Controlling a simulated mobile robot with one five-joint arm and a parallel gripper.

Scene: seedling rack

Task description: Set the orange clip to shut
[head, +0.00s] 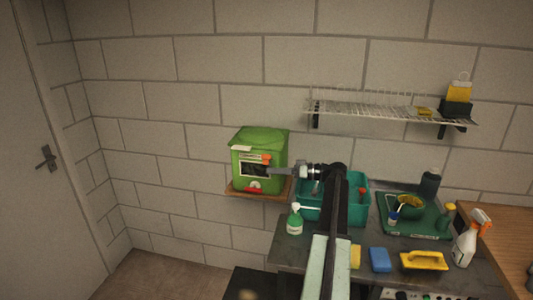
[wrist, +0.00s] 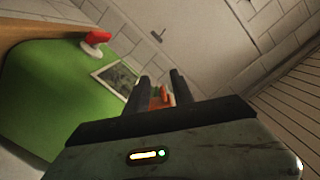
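The orange clip (head: 262,158) is on the front of a green box (head: 247,144), above a framed dark panel, in the head view. In the wrist view the clip (wrist: 164,95) shows in the gap between my fingertips. My gripper (head: 266,171) is at the front of the box, just below the clip. In the wrist view its two fingers (wrist: 158,88) stand apart. I cannot tell whether they touch the clip or whether it lies beyond them. The clip's exact position, open or shut, is not clear.
A red knob (wrist: 97,37) sticks out from the box's front, near its bottom. The box stands on a wooden wall shelf (head: 236,190). The wall left of the box is clear.

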